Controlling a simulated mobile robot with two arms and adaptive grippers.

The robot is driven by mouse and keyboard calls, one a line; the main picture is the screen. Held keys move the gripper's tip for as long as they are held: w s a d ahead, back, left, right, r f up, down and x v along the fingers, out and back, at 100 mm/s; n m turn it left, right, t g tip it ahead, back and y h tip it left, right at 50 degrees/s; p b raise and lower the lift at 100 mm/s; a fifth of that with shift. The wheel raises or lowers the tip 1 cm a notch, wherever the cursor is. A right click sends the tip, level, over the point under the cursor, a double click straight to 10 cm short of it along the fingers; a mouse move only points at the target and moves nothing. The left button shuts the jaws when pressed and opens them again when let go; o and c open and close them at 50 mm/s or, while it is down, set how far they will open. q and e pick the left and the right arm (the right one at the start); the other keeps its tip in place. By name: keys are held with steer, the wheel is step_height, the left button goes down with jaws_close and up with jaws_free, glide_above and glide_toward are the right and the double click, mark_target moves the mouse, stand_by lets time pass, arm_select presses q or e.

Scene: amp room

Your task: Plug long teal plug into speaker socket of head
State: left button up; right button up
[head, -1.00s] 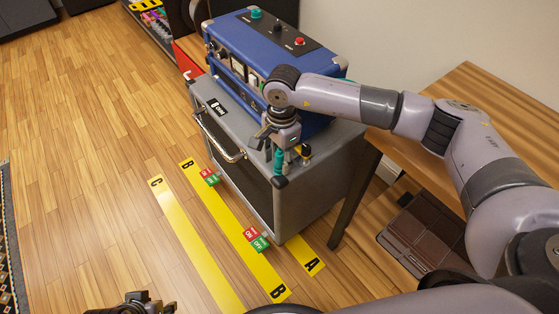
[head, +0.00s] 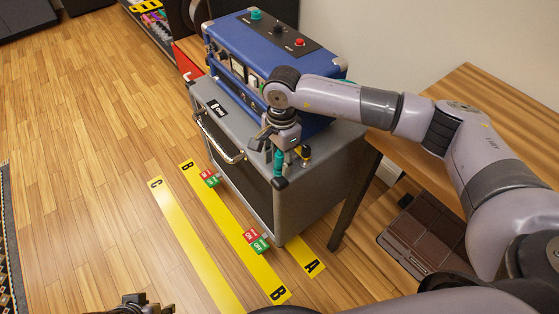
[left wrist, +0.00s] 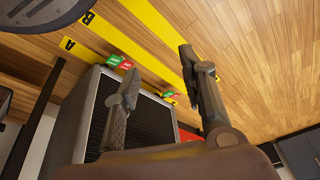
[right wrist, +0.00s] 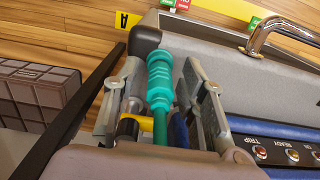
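The long teal plug (head: 279,165) is at the cabinet's near right edge, below my right gripper (head: 280,148). In the right wrist view the teal plug (right wrist: 160,85) lies between the two spread fingers, with narrow gaps visible beside it. A yellow and black plug (head: 304,153) is just right of it, and its yellow part (right wrist: 146,124) shows by the left finger. The blue head (head: 255,50) stands on the grey cabinet (head: 322,165). I cannot see its speaker socket. My left gripper (left wrist: 158,85) is open and empty, low over the floor.
A wooden table (head: 480,100) stands right of the cabinet. A brown case (head: 425,235) lies beneath it. Yellow floor strips (head: 190,240) and red-green signs (head: 256,240) lie in front of the cabinet.

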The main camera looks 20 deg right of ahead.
arm_select(q)
steer(key=shift+r, duration=0.3)
steer(key=shift+s+f, duration=0.1)
steer(key=shift+f, duration=0.05)
stand_by(0.3)
steer(key=shift+s, duration=0.1)
steer(key=shift+r, duration=0.35)
arm_select(e)
jaws_close()
stand_by(0.3)
stand_by(0.4)
steer(key=shift+r, duration=0.15)
